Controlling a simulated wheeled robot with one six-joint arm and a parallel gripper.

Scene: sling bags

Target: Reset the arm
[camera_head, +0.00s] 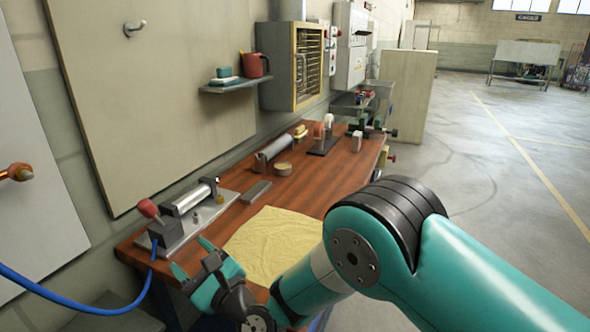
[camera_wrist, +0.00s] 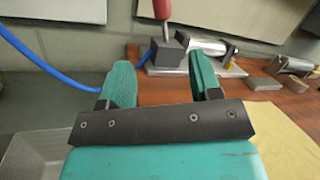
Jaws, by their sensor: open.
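My gripper (camera_head: 192,258) is at the near left end of the wooden workbench (camera_head: 318,182), with its two teal fingers apart and nothing between them. In the wrist view the open fingers of my gripper (camera_wrist: 163,82) point toward a metal fixture (camera_wrist: 190,55) with a red-knobbed lever. The same fixture shows in the head view (camera_head: 180,212), beyond the fingertips and apart from them. My teal arm reaches in from the lower right of the head view.
A yellow cloth (camera_head: 262,244) lies on the bench beside my gripper. A blue hose (camera_head: 75,302) runs from the fixture to the left. Small tools and blocks stand farther along the bench.

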